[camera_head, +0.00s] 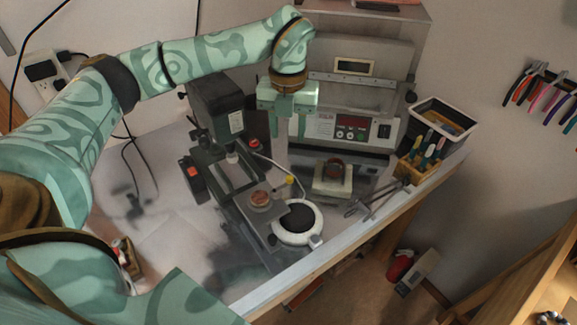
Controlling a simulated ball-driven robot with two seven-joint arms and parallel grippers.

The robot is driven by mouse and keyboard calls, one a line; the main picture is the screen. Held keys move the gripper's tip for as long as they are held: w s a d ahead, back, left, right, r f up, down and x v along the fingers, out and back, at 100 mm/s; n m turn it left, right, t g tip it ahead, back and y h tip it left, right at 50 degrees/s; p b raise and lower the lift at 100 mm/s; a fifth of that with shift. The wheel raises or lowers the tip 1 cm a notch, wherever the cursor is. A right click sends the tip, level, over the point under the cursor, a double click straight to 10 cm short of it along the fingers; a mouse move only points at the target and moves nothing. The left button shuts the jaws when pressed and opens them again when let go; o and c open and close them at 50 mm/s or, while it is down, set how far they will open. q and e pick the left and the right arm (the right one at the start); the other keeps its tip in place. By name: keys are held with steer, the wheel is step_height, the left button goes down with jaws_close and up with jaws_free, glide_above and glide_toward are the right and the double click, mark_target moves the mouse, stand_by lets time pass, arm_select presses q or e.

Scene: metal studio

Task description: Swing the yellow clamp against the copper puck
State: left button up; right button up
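The copper puck (260,198) is a small round brown disc on the stage of a dark bench machine, near the middle of the table. A small yellow part (289,180), which looks like the yellow clamp's tip, shows just right of and slightly beyond the puck, apart from it. The rest of the clamp is hard to make out. My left gripper (289,125) points down above and beyond the yellow part, apart from it. Its fingers are small and blend into the grey background, so I cannot tell their opening. My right gripper is not in view.
The dark machine (217,105) stands left of my gripper, a grey control box (352,128) behind it. A white round device (297,222) sits near the table's front edge. A wooden tool holder (420,168) and black bin (442,118) are at right.

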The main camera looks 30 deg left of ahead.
arm_select(q)
glide_above(290, 177)
step_height(290, 177, down, 5)
step_height(290, 177, down, 8)
steer(key=shift+s+b, duration=0.1)
steer(key=shift+b, duration=0.5)
steer(key=shift+f, duration=0.5)
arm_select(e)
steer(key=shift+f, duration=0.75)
arm_select(q)
steer(key=shift+c, duration=0.3)
jaws_close()
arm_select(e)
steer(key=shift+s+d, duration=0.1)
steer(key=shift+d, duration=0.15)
